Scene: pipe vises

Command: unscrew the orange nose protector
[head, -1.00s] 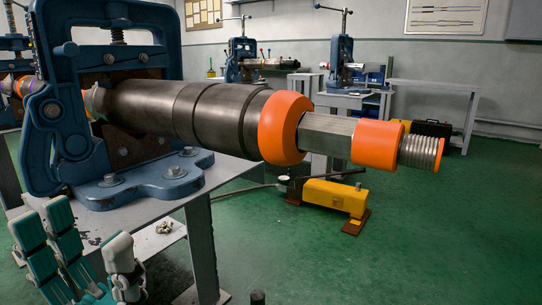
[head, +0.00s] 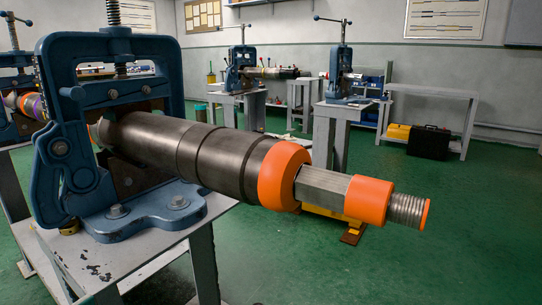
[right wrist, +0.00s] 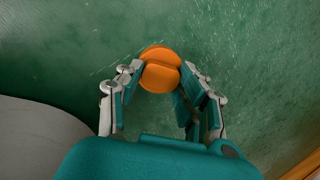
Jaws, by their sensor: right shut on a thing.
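My right gripper (right wrist: 160,84) is shut on a round orange cap with a raised bar across it, which looks like the orange nose protector (right wrist: 159,56). Green floor is behind the cap, and no pipe shows in the right wrist view. In the head view a dark steel tool (head: 215,155) is clamped in a blue pipe vise (head: 62,150). It has a wide orange ring (head: 281,177), a grey hexagonal section (head: 322,186), an orange collar (head: 368,200) and a threaded end (head: 407,210) with an orange rim. Neither gripper is in the head view.
The vise stands on a worn grey table (head: 130,259). Green floor (head: 430,270) is clear at the lower right.

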